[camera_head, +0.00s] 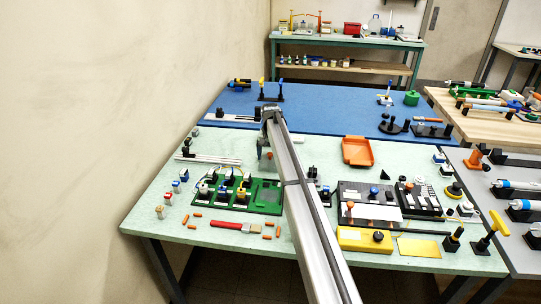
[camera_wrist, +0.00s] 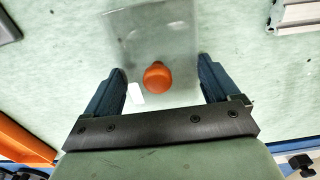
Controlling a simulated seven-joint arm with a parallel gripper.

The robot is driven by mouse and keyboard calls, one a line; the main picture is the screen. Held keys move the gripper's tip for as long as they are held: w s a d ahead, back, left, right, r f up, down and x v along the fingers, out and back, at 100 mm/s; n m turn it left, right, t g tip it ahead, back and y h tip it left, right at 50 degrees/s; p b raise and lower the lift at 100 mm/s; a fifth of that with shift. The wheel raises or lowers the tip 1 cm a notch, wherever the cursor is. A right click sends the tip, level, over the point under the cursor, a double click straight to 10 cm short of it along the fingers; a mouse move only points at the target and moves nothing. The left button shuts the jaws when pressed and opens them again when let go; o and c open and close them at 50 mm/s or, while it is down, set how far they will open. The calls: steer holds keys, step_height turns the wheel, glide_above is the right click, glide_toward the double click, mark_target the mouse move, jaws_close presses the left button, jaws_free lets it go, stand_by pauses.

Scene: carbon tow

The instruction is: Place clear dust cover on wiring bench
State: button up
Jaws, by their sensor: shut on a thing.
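The clear dust cover (camera_wrist: 180,40) is a see-through pane-like shape in the wrist view. An orange round knob (camera_wrist: 157,76) shows within its outline. My gripper (camera_wrist: 161,82) has one dark blue finger on each side of the cover and is shut on it. In the head view my gripper (camera_head: 266,148) is over the middle of the pale green bench (camera_head: 320,148), largely hidden by my own arm. The cover is hard to make out there. I cannot tell whether it touches the bench top.
A green circuit board (camera_head: 265,196) with several parts lies left of my arm. An orange tray (camera_head: 357,151) and a black panel (camera_head: 352,192) are to the right. A blue-topped bench (camera_head: 330,108) adjoins behind. Bare green surface shows around the cover in the wrist view.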

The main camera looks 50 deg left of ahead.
steer(key=o, duration=0.8)
steer(key=shift+r, duration=0.1)
step_height(320, 180, up, 12)
steer(key=shift+r, duration=0.1)
